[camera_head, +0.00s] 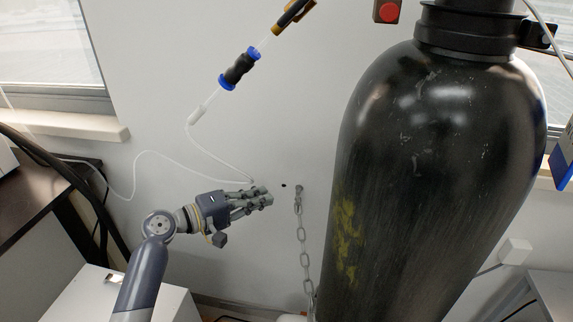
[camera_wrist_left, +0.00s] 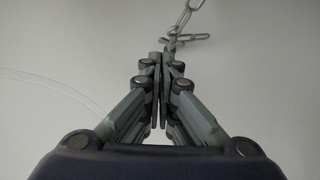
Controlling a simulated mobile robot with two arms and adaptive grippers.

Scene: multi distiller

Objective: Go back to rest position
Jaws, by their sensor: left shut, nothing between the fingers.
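My left gripper (camera_head: 266,196) comes in from the lower left and is held out in front of the pale wall, left of the chain. In the left wrist view its fingers (camera_wrist_left: 160,75) are pressed together with nothing between them. A metal chain (camera_head: 303,235) hangs from the wall just right of the fingertips. Part of it also shows past the fingertips in the left wrist view (camera_wrist_left: 190,40); I cannot tell whether they touch it. My right gripper is in neither view.
A large black tank (camera_head: 430,180) fills the right side, close to the chain. A thin white tube (camera_head: 150,152) runs along the wall near my gripper, below a black and blue fitting (camera_head: 239,68). A white box (camera_head: 90,300) stands at the lower left, beside a dark table (camera_head: 40,210).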

